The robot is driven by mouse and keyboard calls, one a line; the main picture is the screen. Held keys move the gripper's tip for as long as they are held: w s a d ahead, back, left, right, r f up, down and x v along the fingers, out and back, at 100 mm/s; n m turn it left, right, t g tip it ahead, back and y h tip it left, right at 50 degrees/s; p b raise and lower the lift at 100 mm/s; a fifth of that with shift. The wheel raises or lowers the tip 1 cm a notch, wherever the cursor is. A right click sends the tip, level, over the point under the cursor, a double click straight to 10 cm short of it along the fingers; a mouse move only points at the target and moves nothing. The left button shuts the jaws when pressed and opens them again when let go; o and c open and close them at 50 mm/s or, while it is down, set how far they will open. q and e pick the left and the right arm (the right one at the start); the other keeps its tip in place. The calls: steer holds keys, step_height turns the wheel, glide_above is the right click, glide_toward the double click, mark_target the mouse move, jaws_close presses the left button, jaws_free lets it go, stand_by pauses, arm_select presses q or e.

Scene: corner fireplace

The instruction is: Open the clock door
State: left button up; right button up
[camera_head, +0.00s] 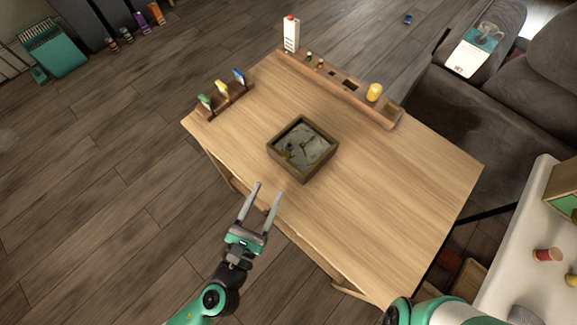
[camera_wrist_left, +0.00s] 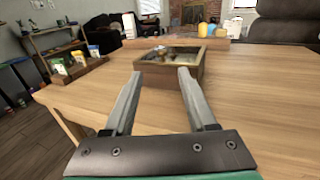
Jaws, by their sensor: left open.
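The clock is a square wooden box (camera_head: 303,149) on the wooden table, with a greyish face showing inside its raised frame. In the left wrist view the box (camera_wrist_left: 158,75) stands ahead, partly behind my left fingertips, with a small knob-like part on its top at the left. Whether its door is fully shut I cannot tell. My left gripper (camera_head: 261,190) is open and empty, near the table's front edge and short of the box, its fingers (camera_wrist_left: 159,75) pointing towards it. My right gripper is out of view; only part of my right arm shows at the bottom right.
The wooden table (camera_head: 390,185) has free room right of the box. A rack with small colored items (camera_head: 225,100) stands at the left. A long wooden holder (camera_head: 340,88) with a yellow piece (camera_head: 375,92) and a white carton (camera_head: 291,35) line the back. A white surface (camera_head: 520,250) is at the right.

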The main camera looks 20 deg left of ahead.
mark_target(285, 159)
arm_select(q)
steer(key=shift+w+d+f, duration=0.15)
steer(key=shift+w, duration=0.3)
steer(key=w, duration=1.1)
steer(key=shift+w+a, duration=0.1)
steer(key=shift+a, duration=0.2)
jaws_close()
stand_by(0.6)
